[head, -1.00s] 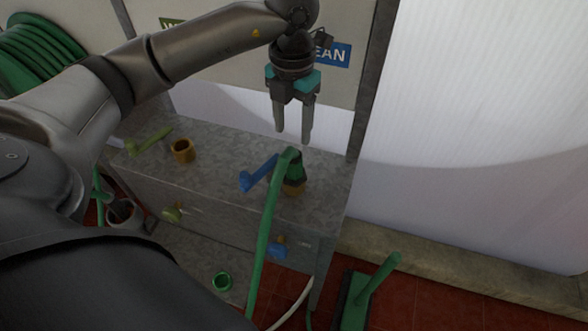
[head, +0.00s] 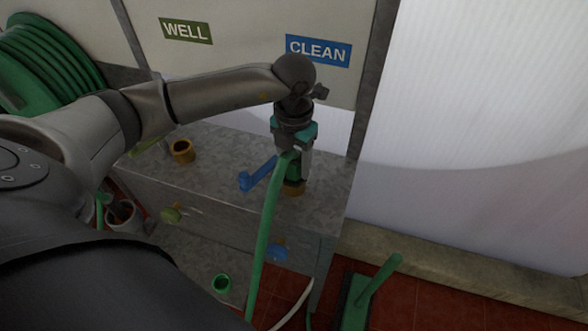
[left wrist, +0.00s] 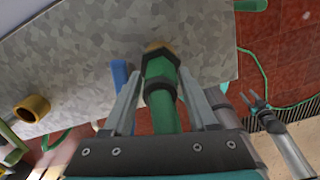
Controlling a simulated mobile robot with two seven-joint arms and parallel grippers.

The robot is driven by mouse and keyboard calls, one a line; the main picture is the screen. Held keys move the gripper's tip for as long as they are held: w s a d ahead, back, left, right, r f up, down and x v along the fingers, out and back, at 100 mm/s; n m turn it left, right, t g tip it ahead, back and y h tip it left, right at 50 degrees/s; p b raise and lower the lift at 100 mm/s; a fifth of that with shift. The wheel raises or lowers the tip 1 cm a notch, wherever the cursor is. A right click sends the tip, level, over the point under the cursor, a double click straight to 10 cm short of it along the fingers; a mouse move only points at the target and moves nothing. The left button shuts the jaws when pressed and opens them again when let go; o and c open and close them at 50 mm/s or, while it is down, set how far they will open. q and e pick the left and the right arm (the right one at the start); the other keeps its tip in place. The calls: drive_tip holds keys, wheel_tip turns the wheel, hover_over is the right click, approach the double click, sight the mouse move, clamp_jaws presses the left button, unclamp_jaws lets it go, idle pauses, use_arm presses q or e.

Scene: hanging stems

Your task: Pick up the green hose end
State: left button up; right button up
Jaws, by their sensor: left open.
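The green hose end (head: 293,173) sits at the brass fitting (head: 294,188) on top of the grey counter, its hose hanging over the front edge. In the left wrist view the hose end (left wrist: 160,70) shows as a green hex collar with a dark ring. My left gripper (head: 294,174) points down over it, open, with one finger on each side. In the left wrist view light gaps show beside the collar; contact cannot be made out. A grey pronged shape (left wrist: 262,110) at the right of that view may be my right gripper; its jaw state is unclear.
A blue lever (head: 257,176) stands just left of the hose end. Another brass fitting (head: 183,151) is farther left on the counter (head: 225,150). A coiled green hose (head: 45,60) hangs at upper left. A green brush (head: 372,290) stands on the floor at right.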

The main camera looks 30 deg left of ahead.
use_arm(q)
drive_tip(key=shift+c, duration=0.3)
clamp_jaws()
drive_tip(key=shift+r, duration=0.1)
